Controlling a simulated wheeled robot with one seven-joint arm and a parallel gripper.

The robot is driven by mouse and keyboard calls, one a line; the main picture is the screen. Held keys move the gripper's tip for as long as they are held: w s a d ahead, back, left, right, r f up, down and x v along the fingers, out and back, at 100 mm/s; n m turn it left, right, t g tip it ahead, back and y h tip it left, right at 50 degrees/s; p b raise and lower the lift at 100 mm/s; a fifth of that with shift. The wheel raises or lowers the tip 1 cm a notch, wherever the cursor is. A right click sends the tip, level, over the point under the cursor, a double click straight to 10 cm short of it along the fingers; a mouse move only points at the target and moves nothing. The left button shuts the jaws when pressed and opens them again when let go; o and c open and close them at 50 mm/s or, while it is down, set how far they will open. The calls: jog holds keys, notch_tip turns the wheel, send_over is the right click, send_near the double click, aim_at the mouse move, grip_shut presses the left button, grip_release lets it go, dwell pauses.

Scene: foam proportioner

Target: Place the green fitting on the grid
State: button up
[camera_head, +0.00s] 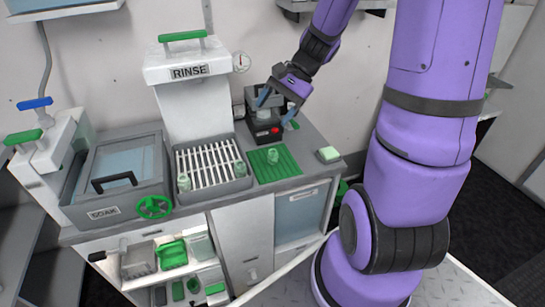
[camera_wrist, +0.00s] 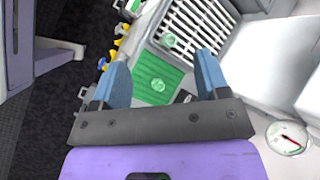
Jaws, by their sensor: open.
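A translucent green fitting (camera_head: 272,155) stands on the ribbed green mat (camera_head: 285,170); it also shows in the wrist view (camera_wrist: 157,85). The white-barred grid (camera_head: 207,160) lies left of the mat, under the RINSE unit, and shows at the top of the wrist view (camera_wrist: 200,28). Two similar pale green fittings are at the grid, one at its front left (camera_head: 184,182) and one near its right side (camera_head: 240,168). My gripper (camera_head: 276,107) is open and empty, above and behind the mat. Its blue fingers (camera_wrist: 162,64) frame the mat in the wrist view.
A black device with a red button (camera_head: 265,127) stands behind the mat, close to my gripper. The RINSE unit (camera_head: 190,90) rises behind the grid. The SOAK basin (camera_head: 115,170) is at the left.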

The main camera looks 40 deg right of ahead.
jog(key=w+d+f+m+t+y, duration=0.35)
jog(key=d+f+m, duration=0.35)
jog(key=f, duration=0.3)
jog(key=m+t+h, duration=0.1)
jog(key=m+t, duration=0.3)
jog(key=m, duration=0.4)
send_near(274, 155)
jog(key=shift+w+d+f, duration=0.35)
jog(key=shift+w+d, duration=0.1)
jog(key=shift+d, duration=0.1)
jog(key=shift+f+t, duration=0.2)
jog(key=shift+t, duration=0.05)
jog(key=x, duration=0.5)
jog(key=shift+w+a+f, duration=0.1)
jog(key=shift+w+f, duration=0.05)
jog(key=shift+x, duration=2.6)
jog(key=shift+a+f, duration=0.1)
jog(key=shift+f, duration=0.05)
jog(key=c, duration=1.1)
